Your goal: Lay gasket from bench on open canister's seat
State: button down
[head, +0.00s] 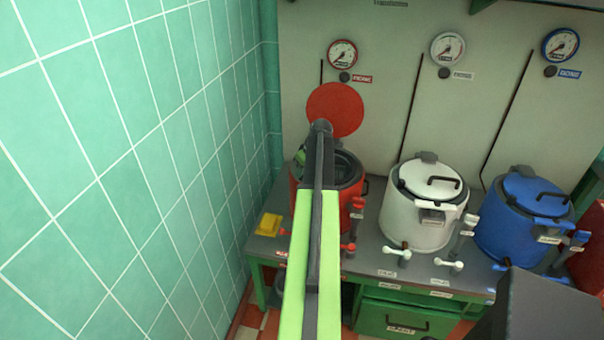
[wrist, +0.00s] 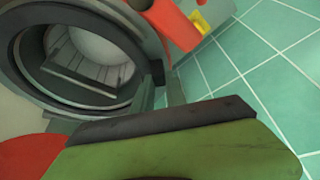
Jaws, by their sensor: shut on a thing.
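The open red canister (head: 298,200) stands at the left end of the bench, partly behind my arm. Its round red lid (head: 335,109) is raised behind it. Its dark mouth fills the upper left of the wrist view (wrist: 28,75). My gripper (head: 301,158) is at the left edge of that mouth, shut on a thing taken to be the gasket. The gasket does not stand out clearly; dark rings show around the mouth, and I cannot tell gasket from rim. I cannot tell whether it touches the seat.
A white canister (head: 425,205) and a blue canister (head: 520,220) stand closed to the right. A tiled wall (head: 150,150) is close on the left. Red taps (head: 350,247) stick out in front.

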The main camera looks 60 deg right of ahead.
jog(key=c, duration=1.3)
grip_release()
jog(key=p+v, duration=1.6)
jog(key=v, duration=0.1)
jog(key=shift+s+r, duration=0.1)
jog(key=shift+r, duration=0.15)
